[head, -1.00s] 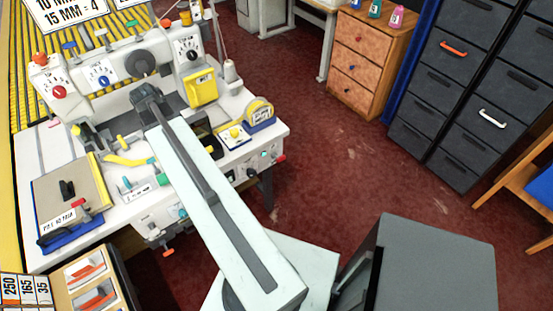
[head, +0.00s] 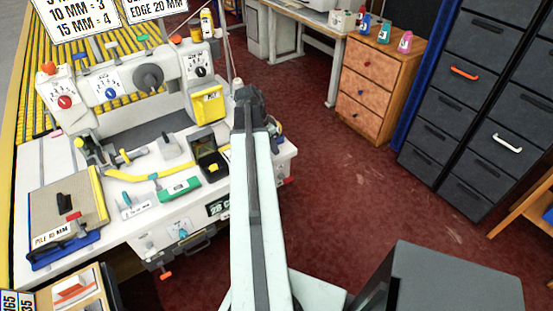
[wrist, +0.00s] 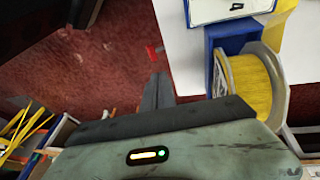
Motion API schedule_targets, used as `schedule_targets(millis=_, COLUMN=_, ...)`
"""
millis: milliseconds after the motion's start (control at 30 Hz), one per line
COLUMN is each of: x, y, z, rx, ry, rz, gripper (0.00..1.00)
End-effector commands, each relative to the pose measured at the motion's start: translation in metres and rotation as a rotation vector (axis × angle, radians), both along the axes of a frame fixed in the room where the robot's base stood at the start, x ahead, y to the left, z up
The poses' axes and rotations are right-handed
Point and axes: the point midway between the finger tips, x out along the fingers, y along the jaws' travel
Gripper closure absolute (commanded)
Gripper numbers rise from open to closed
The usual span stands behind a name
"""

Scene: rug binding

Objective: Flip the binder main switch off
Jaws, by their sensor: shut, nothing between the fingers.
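The white binder machine (head: 172,72), with several dials on its face, stands on a white bench at the left in the head view. My arm hides part of the bench's right front. A small red part (head: 288,182) shows at the bench's right end; a red piece also shows beside the white bench edge in the wrist view (wrist: 152,53). I cannot tell whether it is the main switch, or its position. My gripper (head: 248,92) is raised near the bench's right end. In the wrist view its dark fingers (wrist: 158,88) are together and empty, apart from the red piece.
A yellow tape spool (wrist: 247,82) in a blue holder sits on the bench, close right of my fingers. A wooden drawer unit (head: 367,85) and dark drawer cabinets (head: 470,130) stand right. Red carpet (head: 335,165) between is clear.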

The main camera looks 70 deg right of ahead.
Motion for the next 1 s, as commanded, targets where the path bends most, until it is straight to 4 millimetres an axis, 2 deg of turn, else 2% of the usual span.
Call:
schedule_targets(millis=33, x=-0.002, y=-0.001, z=-0.014, rx=0.0, ry=0.0, rz=-0.001, gripper=1.0)
schedule_targets(millis=433, x=-0.027, y=-0.013, z=-0.096, rx=0.001, ry=-0.001, rz=0.0, gripper=1.0)
schedule_targets(millis=500, x=-0.034, y=-0.007, z=-0.107, rx=0.001, ry=0.0, rz=0.002, gripper=1.0)
schedule_targets(millis=667, x=-0.042, y=-0.002, z=-0.12, rx=0.0, ry=-0.001, rz=0.002, gripper=1.0)
schedule_targets(millis=967, x=-0.042, y=-0.002, z=-0.118, rx=0.0, ry=0.0, rz=0.003, gripper=1.0)
schedule_targets(millis=1000, x=-0.042, y=0.004, z=-0.118, rx=0.001, ry=0.0, rz=0.004, gripper=1.0)
